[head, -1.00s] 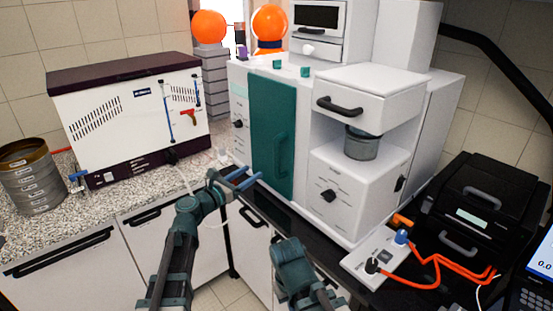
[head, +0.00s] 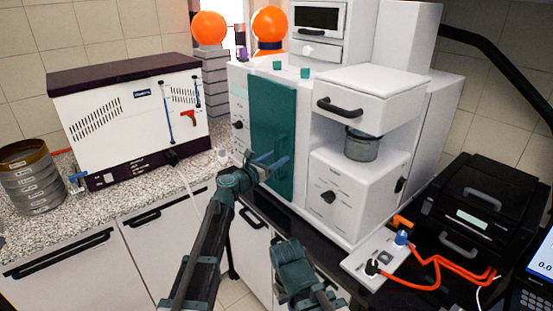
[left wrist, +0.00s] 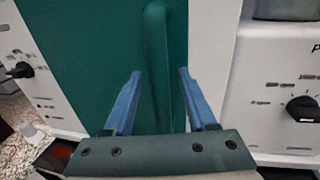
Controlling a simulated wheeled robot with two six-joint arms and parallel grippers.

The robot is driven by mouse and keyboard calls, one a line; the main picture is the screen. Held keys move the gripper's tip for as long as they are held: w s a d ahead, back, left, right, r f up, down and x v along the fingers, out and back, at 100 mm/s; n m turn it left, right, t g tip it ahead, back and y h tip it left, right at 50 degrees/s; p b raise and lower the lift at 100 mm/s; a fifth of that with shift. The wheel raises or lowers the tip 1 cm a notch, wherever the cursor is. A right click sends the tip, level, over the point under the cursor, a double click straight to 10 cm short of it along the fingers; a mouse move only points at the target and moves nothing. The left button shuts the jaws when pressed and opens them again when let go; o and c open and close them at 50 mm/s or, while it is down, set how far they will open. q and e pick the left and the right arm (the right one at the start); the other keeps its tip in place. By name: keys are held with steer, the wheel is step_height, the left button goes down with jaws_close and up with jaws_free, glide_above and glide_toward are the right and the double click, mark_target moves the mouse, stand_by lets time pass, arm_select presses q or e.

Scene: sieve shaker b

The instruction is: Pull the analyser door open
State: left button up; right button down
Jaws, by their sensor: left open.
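The analyser door (head: 270,115) is a tall teal panel on the front of the white analyser, and it looks shut. Its vertical teal handle (left wrist: 156,50) shows clearly in the left wrist view; in the head view my gripper partly covers it. My left gripper (head: 272,160) is in front of the lower part of the door. In the left wrist view its two blue fingers (left wrist: 157,85) are open, one on each side of the handle's line. They are not closed on it. Whether they touch it I cannot tell. My right gripper's fingers are not visible.
The white analyser (head: 400,100) stands on a dark counter. A white and maroon instrument (head: 130,120) and stacked sieves (head: 30,180) stand on the speckled counter at left. A power strip (head: 375,255) with orange cables and a black device (head: 485,205) are at right.

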arm_select(q)
jaws_close()
stand_by(0.3)
stand_by(1.2)
